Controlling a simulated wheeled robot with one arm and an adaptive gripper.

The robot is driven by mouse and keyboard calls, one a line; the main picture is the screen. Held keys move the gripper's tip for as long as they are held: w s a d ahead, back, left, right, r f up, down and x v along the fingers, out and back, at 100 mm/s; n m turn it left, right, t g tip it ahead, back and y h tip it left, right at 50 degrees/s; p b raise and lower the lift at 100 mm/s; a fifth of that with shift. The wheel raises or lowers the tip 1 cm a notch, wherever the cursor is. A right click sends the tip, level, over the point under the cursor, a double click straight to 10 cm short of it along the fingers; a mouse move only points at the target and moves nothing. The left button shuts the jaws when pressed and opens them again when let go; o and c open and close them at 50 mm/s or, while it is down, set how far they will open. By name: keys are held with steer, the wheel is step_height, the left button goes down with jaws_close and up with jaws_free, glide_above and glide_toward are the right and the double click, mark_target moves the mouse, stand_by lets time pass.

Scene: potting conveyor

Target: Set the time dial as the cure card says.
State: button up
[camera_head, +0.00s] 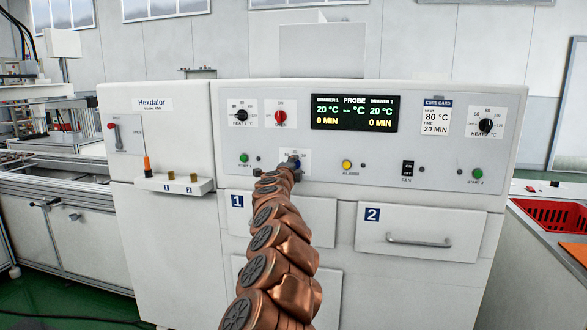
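The cure card (435,118) on the white oven's front panel reads heat 80 °C, time 20 min. The display (354,112) shows 20 °C and 0 MIN for drawer 1 and drawer 2. The probe reading shows dashes. A small white dial plate (291,153) sits at the panel's lower middle; this looks like the time dial. A bit of blue knob shows there, mostly hidden. My gripper (293,166) is right at this dial, seen from behind along my copper-coloured arm. Whether its fingers are open or shut on the knob, and the pointer's position, cannot be made out.
Nearby are the heat dials (241,115) (485,125), a red knob (280,116), green start buttons (244,157) (477,173), a yellow button (347,164) and a fan switch (407,168). Drawer 2 (420,232) is shut. A red basket (552,214) stands right.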

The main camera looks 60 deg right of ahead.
steer(key=shift+f, duration=0.1)
steer(key=o, duration=1.1)
steer(key=shift+o, duration=0.2)
steer(key=shift+s, duration=0.1)
steer(key=v, duration=1.2)
stand_by(0.5)
stand_by(0.5)
